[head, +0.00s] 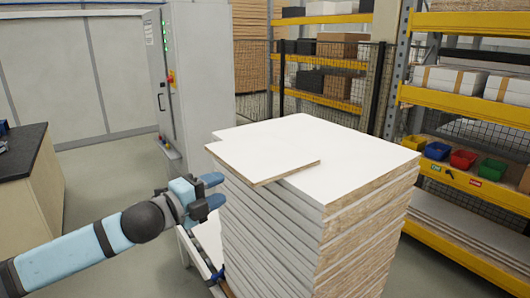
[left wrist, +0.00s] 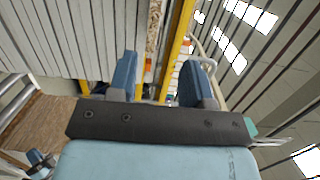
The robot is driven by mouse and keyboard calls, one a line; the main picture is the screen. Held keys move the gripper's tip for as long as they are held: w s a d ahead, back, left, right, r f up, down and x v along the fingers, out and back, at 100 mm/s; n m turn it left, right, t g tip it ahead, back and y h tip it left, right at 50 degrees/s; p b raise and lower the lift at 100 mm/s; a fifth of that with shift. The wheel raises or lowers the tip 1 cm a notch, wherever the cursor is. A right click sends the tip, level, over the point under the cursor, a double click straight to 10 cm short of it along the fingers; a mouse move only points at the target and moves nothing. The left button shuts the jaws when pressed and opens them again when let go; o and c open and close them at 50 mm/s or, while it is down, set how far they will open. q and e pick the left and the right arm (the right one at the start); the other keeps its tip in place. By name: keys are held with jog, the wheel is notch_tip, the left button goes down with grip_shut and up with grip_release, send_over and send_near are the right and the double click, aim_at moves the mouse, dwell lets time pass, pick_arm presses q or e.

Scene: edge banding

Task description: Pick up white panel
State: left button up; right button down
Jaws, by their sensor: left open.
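A tall stack of white panels (head: 365,150) with raw chipboard edges stands at the centre of the head view. A smaller white panel (head: 262,148) lies on top, its corner jutting past the stack's left side. My left gripper (head: 216,191) is open and empty beside the stack's left face, just below that overhang. In the left wrist view its fingers (left wrist: 160,78) are apart, with the panel edges (left wrist: 70,35) at upper left. A speckled strip (left wrist: 153,28) shows beyond the fingers; I cannot tell which panel it belongs to.
A rack with yellow beams (head: 465,102) and coloured bins (head: 463,159) stands at right. A grey cabinet (head: 200,80) is behind left. A dark-topped counter (head: 22,150) is at far left. A low white frame (head: 205,240) adjoins the stack. Open floor lies left of it.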

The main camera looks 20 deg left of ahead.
aim_at(255, 173)
pick_arm(q)
jog(key=p+x, duration=0.1)
jog(key=x, duration=0.3)
jog(key=p+x, duration=0.1)
jog(key=x, duration=0.3)
jog(key=p+x, duration=0.1)
jog(key=x, duration=0.2)
jog(key=shift+w+d+f, duration=0.2)
jog(key=shift+w+f, duration=0.15)
jog(key=shift+f, duration=0.05)
jog(key=shift+s, duration=0.1)
jog(key=shift+c, duration=1.3)
grip_shut()
jog(key=shift+r, duration=0.1)
